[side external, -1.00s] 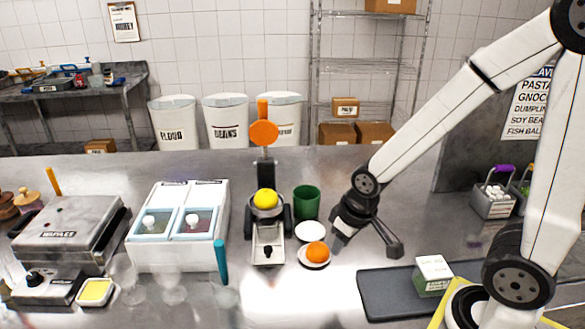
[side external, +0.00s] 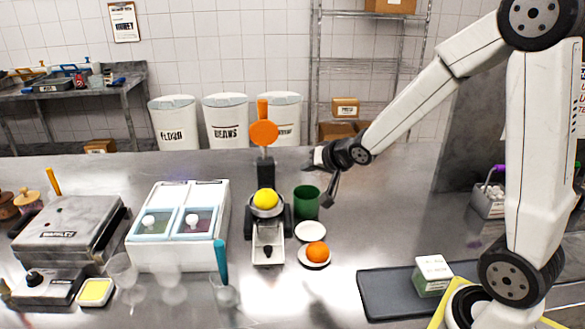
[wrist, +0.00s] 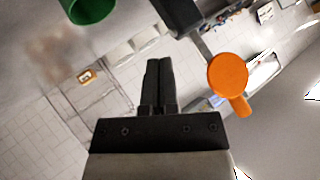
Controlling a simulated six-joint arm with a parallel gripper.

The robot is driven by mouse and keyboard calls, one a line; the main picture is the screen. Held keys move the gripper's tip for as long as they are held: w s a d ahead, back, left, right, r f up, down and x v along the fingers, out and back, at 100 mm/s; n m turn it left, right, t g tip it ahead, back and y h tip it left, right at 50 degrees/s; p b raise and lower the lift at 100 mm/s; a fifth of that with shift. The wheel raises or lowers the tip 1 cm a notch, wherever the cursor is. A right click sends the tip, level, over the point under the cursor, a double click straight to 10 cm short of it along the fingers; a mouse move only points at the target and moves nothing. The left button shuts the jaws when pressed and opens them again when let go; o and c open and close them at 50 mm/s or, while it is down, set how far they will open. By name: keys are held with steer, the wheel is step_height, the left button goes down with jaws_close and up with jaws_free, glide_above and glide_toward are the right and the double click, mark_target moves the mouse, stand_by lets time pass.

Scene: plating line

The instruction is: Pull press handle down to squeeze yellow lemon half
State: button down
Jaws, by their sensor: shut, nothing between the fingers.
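The citrus press has an orange handle (side external: 263,124) standing raised, with a round orange disc. The yellow lemon half (side external: 265,199) sits in the press cup below it. The handle also shows in the wrist view (wrist: 228,76), to the right of my fingers. My gripper (side external: 329,203) is to the right of the press, close to the green cup. It is shut and empty, with both fingers together in the wrist view (wrist: 158,66). It appears apart from the handle.
A green cup (side external: 306,203) stands right of the press, and shows in the wrist view (wrist: 88,10). A white plate (side external: 309,231) and a saucer (side external: 303,257) with an orange fruit (side external: 317,252) are in front. A white-and-blue container (side external: 180,258) stands left of the press.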

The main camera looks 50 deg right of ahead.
mark_target(264, 137)
steer(key=w+d+r+m+t+y, duration=0.2)
steer(key=d+r+m+t+y, duration=0.1)
steer(key=r, duration=0.2)
steer(key=w+d+r+m+t+y, duration=0.3)
steer(key=d+r+t, duration=0.1)
steer(key=r, duration=0.2)
steer(key=shift+w+r, duration=0.15)
steer(key=shift+w, duration=0.15)
steer(key=shift+w, duration=0.1)
steer(key=x, duration=1)
steer(key=shift+s+a, duration=1.2)
steer(key=shift+a, duration=0.35)
steer(key=shift+s+a, duration=0.25)
